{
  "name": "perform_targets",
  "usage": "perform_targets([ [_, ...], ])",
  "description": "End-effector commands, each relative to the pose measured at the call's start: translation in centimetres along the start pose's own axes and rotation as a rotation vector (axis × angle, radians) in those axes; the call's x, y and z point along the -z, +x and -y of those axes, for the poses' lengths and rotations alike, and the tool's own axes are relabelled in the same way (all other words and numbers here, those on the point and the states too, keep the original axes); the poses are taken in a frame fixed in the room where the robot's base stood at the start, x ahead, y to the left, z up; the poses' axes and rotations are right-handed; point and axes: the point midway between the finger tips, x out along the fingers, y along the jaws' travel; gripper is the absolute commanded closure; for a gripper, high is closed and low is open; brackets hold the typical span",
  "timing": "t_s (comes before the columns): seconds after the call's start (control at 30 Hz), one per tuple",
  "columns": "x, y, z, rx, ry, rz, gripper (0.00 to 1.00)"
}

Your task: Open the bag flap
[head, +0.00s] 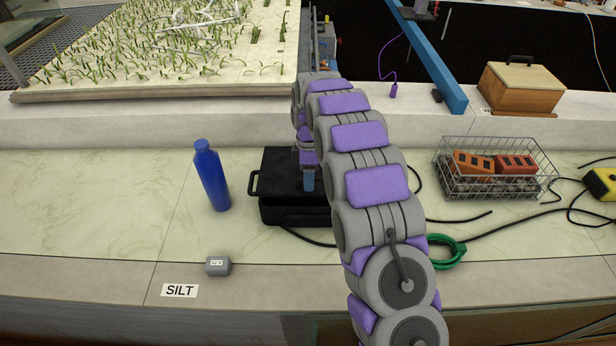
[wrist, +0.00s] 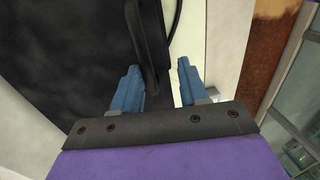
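The black bag (head: 278,183) sits on the pale counter in the head view, with a handle (head: 254,183) on its left side. Its top looks closed; my arm hides its right part. My gripper (head: 308,178) points down over the bag's top. In the wrist view the dark bag (wrist: 85,45) fills the left and centre. My gripper (wrist: 158,82) is open there, its two blue fingers apart. A raised black strip (wrist: 150,40) runs down between the fingers, closer to the left one. I cannot tell whether either finger touches it.
A blue bottle (head: 212,177) stands left of the bag, and a small grey block (head: 218,266) lies in front. A wire basket (head: 490,185) with orange bricks and a green hose coil (head: 446,252) are to the right. Dark cables cross the counter.

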Motion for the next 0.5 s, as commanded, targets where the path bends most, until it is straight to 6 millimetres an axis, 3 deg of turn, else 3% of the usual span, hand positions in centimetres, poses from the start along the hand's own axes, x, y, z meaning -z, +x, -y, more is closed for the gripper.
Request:
perform_targets([
  [0.5, 0.0, -2.5, 2.2, -0.001, 0.001, 0.0, 0.6],
])
